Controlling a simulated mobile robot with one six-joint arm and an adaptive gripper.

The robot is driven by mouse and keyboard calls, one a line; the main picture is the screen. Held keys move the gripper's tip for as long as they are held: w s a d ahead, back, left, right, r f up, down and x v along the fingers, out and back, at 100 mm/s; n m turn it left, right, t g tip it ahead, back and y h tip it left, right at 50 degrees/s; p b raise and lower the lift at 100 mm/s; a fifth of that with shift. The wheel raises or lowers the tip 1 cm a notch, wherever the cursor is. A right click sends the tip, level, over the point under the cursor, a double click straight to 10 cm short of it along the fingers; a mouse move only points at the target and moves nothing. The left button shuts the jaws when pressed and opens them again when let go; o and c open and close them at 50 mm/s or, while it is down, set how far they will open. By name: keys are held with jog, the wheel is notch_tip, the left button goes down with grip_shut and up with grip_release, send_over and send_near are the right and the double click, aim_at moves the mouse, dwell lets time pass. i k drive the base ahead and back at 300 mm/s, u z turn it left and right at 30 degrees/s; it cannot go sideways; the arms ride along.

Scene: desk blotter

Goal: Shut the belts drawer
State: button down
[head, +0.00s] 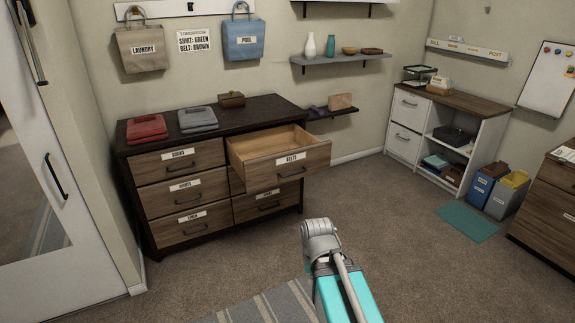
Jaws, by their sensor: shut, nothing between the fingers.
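The belts drawer (310,171) is at the top right of the dark wooden dresser (250,108). Its front carries a "BELTS" label and a dark bar handle. It is pulled well out, and its pale wooden inside shows no contents. Part of my arm rises from the bottom of the head view, with a grey joint and a turquoise link, in front of and below the drawer and apart from it. My gripper's fingers do not show.
The other dresser drawers look shut; the open drawer partly hides those on the right. A red folded item (146,129) and a grey one (197,119) lie on top. Carpet (375,215) is clear right of the dresser. A striped rug (262,306) lies in front.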

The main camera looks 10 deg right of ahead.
aim_at(264, 170)
jog(key=u, duration=0.1)
jog(key=i, duration=1)
jog(key=z, duration=0.05)
